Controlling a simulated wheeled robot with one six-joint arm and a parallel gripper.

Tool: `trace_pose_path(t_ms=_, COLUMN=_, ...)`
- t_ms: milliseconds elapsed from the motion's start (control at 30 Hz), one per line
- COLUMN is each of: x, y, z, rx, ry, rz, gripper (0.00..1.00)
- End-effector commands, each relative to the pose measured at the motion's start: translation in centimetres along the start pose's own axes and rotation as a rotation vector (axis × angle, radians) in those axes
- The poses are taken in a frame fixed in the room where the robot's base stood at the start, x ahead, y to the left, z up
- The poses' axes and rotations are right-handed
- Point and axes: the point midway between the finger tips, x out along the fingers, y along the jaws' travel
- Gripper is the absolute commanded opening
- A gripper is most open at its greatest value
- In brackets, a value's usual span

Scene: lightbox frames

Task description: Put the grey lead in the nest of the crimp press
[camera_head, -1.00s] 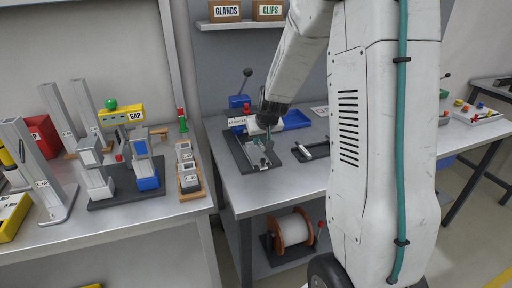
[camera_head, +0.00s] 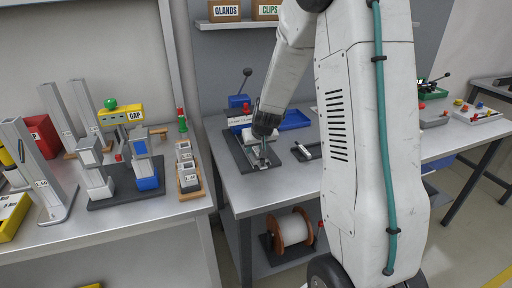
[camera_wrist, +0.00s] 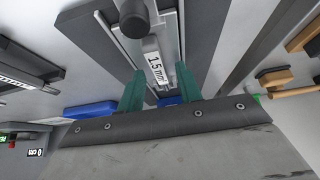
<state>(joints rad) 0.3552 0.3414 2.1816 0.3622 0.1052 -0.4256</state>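My gripper (camera_head: 262,157) is low over a long metal fixture on a dark base plate (camera_head: 235,160) on the right-hand bench. In the wrist view its two green fingers (camera_wrist: 160,88) stand apart. A pale bar marked "1.5 mm" (camera_wrist: 156,62) shows in the gap between them, apparently beyond the fingertips; contact cannot be told. A dark round-ended cylinder (camera_wrist: 132,20) is above that bar in the picture. A blue block with a black-knobbed lever (camera_head: 239,101), perhaps part of the crimp press, stands behind the plate. I cannot pick out the grey lead or the nest for certain.
A blue tray (camera_head: 294,120) lies behind my gripper, and a small dark fixture (camera_head: 305,151) lies to its right. The left-hand bench carries a dark plate with upright posts (camera_head: 120,195) and a wooden rack (camera_head: 190,180). A wire spool (camera_head: 291,230) sits under the right-hand bench.

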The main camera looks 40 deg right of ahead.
Motion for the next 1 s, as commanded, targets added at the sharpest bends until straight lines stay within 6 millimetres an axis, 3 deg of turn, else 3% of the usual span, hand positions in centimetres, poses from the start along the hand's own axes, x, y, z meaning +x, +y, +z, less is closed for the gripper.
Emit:
trace_pose_path(t_ms=267, x=-0.5, y=0.0, z=-0.2, rx=0.000, ry=0.002, rz=0.001, gripper=0.35)
trace_pose_path(t_ms=700, x=-8.9, y=0.0, z=-0.3, rx=-0.001, ry=0.005, rz=0.001, gripper=0.35)
trace_pose_path(t_ms=1000, x=-12.3, y=-0.1, z=-0.1, rx=-0.002, ry=0.000, rz=-0.001, gripper=0.35)
